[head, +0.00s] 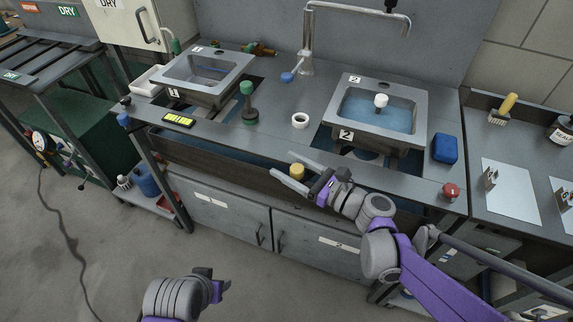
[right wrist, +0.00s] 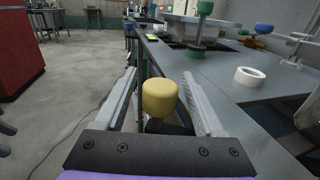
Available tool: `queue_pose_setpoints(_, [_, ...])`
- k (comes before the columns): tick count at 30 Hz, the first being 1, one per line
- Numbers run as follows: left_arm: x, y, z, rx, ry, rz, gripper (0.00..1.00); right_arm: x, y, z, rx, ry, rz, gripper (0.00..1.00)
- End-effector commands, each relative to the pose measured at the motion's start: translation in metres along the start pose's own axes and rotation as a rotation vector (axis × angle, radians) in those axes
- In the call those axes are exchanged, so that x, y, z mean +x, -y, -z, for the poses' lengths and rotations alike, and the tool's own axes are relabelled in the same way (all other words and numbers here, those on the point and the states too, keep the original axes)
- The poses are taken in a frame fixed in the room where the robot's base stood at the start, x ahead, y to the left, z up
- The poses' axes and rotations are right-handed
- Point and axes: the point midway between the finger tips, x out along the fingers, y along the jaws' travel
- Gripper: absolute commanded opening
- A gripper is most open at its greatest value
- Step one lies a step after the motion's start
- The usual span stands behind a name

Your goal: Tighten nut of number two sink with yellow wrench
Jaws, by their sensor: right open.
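Sink number two (head: 420,110) is a grey basin marked 2, with blue water and a white-topped plug (head: 381,100) inside. Its nut is not visible. A yellow round-topped piece (head: 297,171), apparently the head of the yellow wrench, is at the counter's front edge; its lower part is hidden. My right gripper (head: 282,163) is open, with one finger on each side of it. The right wrist view shows the yellow head (right wrist: 163,98) between the spread fingers (right wrist: 159,73), with gaps on both sides. My left gripper (head: 208,284) is low over the floor; its jaws are unclear.
Sink number one (head: 235,68) is at the left. A green-topped tool (head: 248,103), a white tape roll (head: 300,120), a blue block (head: 445,149) and a red knob (head: 451,191) stand on the counter.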

Motion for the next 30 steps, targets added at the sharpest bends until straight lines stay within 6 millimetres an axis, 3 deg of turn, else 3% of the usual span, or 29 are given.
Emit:
queue_pose_setpoints(12, [0.0005, 0.0000, -0.0003, 0.000, 0.000, 0.000, 0.50, 0.0097, -0.0002, 0.0000, -0.001, -0.001, 0.000, 0.71])
queue_pose_setpoints(24, [0.0005, 0.0000, -0.0003, 0.000, 0.000, 0.000, 0.50, 0.0095, -0.0002, 0.0001, -0.001, -0.001, 0.000, 0.00])
queue_pose_setpoints(30, [0.0005, 0.0000, -0.0003, 0.000, 0.000, 0.000, 0.50, 0.0095, -0.0002, 0.0001, -0.001, -0.001, 0.000, 0.00])
